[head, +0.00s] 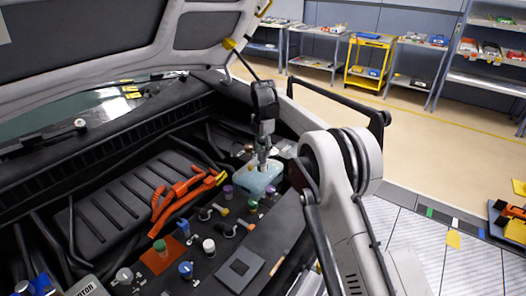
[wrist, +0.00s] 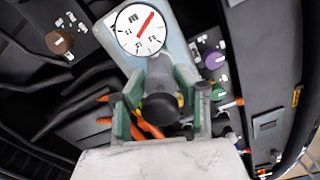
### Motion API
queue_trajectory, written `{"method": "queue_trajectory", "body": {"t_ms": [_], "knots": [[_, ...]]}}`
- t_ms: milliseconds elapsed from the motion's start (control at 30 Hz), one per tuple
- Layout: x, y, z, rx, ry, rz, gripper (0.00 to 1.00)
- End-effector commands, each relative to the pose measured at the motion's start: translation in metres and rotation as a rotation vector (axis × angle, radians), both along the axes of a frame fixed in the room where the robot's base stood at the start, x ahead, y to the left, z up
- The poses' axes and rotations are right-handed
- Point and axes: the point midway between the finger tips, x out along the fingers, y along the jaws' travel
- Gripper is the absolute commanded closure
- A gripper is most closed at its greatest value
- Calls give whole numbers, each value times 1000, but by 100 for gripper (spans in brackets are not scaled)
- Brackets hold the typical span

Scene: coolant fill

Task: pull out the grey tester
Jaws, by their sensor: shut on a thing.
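The grey tester (wrist: 160,66) shows in the wrist view as a grey stem with a round white dial (wrist: 141,30) and red needle at one end. A dark rounded part of it, with some yellow beside it, lies between the fingers. My gripper (wrist: 163,108) is shut on it. In the head view my gripper (head: 263,152) points down over a pale blue tank (head: 260,182) in the engine bay. The tester stands at the tank's top; its lower end is hidden, so I cannot tell whether it is seated or raised.
Orange cables (head: 182,192) run left of the tank. A purple cap (head: 228,192) and several other coloured caps stand close by. The raised hood (head: 110,70) hangs over the left. Shelves and a yellow cart (head: 369,60) stand far back, with open floor between.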

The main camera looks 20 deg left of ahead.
Motion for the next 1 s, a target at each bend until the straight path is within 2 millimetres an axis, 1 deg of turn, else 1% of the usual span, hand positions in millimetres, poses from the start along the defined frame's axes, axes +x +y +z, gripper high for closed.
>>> {"method": "queue_trajectory", "body": {"t_ms": [867, 1000], "knots": [[0, 0, 7, 0, 0, -3, 87], [0, 0, 11, 0, 0, -3, 87]]}}
